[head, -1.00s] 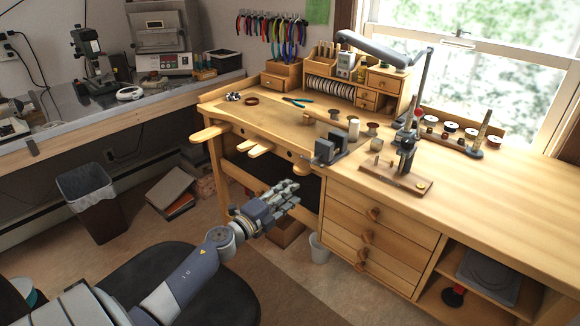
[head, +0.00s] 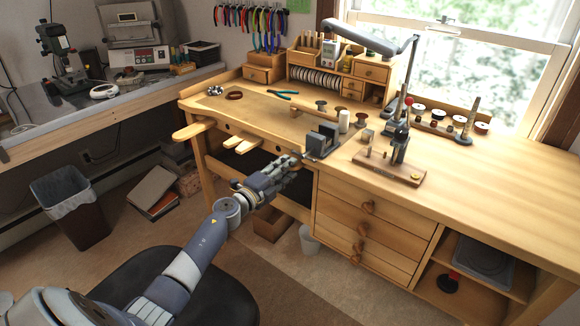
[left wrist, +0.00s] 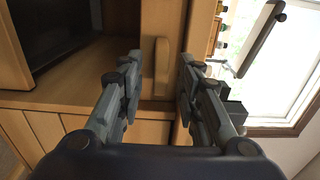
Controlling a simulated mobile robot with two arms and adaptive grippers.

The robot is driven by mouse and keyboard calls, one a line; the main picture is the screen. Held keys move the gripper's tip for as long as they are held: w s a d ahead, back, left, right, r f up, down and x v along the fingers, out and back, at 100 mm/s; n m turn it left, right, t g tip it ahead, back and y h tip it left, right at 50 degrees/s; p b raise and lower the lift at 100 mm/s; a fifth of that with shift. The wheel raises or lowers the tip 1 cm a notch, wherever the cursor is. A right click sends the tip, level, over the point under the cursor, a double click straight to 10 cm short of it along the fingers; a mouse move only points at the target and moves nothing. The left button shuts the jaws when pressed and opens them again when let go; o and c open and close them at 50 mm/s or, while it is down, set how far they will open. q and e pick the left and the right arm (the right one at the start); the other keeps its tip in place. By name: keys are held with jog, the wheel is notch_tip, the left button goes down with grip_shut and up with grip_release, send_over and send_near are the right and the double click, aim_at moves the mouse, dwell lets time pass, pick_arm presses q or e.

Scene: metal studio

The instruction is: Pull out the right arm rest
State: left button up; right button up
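The wooden workbench (head: 480,180) has arm rests along its front edge. The left arm rest (head: 193,129) and a pair of middle wooden tabs (head: 240,143) stick out from the edge. In the head view my left gripper (head: 286,163) is at the front edge, just below the small vise, and covers the right arm rest. In the left wrist view that arm rest (left wrist: 162,68) is a narrow, rounded wooden bar between the two fingers of my left gripper (left wrist: 160,75). The fingers are apart, with gaps on both sides of the bar. My right gripper is not in view.
The small vise (head: 321,142) stands on the bench edge right above my gripper. Drawers (head: 372,225) with wooden knobs are to the right below. A dark chair seat (head: 190,285) is under my arm. A bin (head: 68,205) stands at the left.

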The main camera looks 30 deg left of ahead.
pick_arm(q)
jog(key=shift+w+d, duration=0.15)
jog(key=shift+w, duration=1.1)
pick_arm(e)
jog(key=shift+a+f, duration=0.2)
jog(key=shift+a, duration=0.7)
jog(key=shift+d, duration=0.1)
pick_arm(q)
grip_shut()
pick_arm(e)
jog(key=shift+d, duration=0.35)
pick_arm(q)
jog(key=shift+s, duration=0.15)
